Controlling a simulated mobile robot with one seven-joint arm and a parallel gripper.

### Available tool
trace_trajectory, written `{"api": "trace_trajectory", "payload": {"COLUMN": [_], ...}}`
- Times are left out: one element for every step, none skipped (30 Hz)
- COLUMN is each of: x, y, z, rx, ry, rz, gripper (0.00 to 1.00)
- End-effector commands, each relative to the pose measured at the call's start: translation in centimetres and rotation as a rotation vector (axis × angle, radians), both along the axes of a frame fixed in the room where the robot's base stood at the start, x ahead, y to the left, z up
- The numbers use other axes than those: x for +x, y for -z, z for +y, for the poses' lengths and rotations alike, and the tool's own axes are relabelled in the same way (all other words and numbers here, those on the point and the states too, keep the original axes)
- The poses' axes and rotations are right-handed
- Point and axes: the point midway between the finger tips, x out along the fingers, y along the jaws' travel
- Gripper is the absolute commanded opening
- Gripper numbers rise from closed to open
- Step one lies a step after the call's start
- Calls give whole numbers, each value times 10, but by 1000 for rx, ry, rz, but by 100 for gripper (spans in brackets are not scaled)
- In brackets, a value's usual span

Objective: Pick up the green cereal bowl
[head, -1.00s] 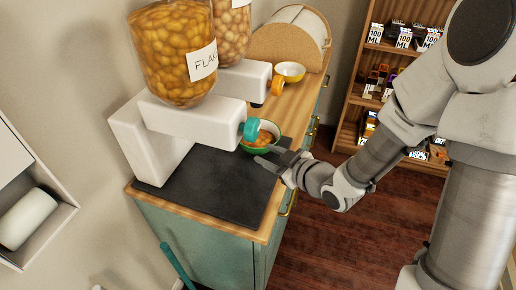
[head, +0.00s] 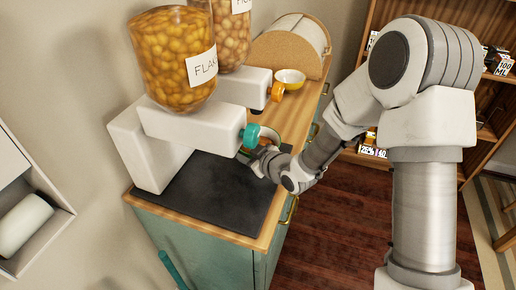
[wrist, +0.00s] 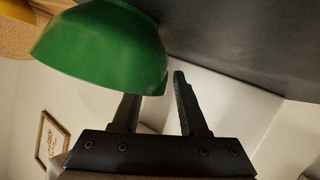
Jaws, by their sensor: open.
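The green cereal bowl (head: 271,131) stands under the teal dispenser knob in the head view, largely hidden by my gripper and wrist. In the wrist view the bowl (wrist: 100,45) fills the upper left, with its green outer side showing. My gripper (wrist: 155,85) is open. Its left finger runs up to the bowl and its tip is hidden behind it. Its right finger is apart from the bowl, beyond its edge. I cannot tell whether a finger touches the bowl. In the head view the gripper (head: 258,158) is at the bowl's near side.
The cereal dispenser (head: 165,125) with jars stands left of the bowl, its teal knob (head: 250,136) close above. A dark mat (head: 215,190) lies in front. A yellow bowl (head: 290,79) and bread box (head: 290,45) are farther back. Shelves (head: 485,110) stand right.

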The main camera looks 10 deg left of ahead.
Motion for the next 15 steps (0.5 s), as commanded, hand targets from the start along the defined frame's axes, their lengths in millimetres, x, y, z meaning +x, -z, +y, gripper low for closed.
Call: {"api": "trace_trajectory", "payload": {"x": [0, 0, 0, 0, 0, 0, 0, 0, 0, 0, 0, 0, 0, 0, 0], "y": [0, 0, 0, 0, 0, 0, 0, 0, 0, 0, 0, 0, 0, 0, 0], "z": [0, 0, 0, 0, 0, 0, 0, -1, -1, -1, -1, -1, -1, -1, -1], "rx": [0, 0, 0, 0, 0, 0, 0, 0, 0, 0, 0, 1, 0, 0, 0], "ry": [0, 0, 0, 0, 0, 0, 0, 0, 0, 0, 0, 0, 1, 1, 1], "rz": [0, 0, 0, 0, 0, 0, 0, 0, 0, 0, 0, 1, 1, 1, 1], "gripper": [43, 43, 43, 43, 39, 32, 27, 21, 14, 9, 3, 0, 0, 0, 0]}}
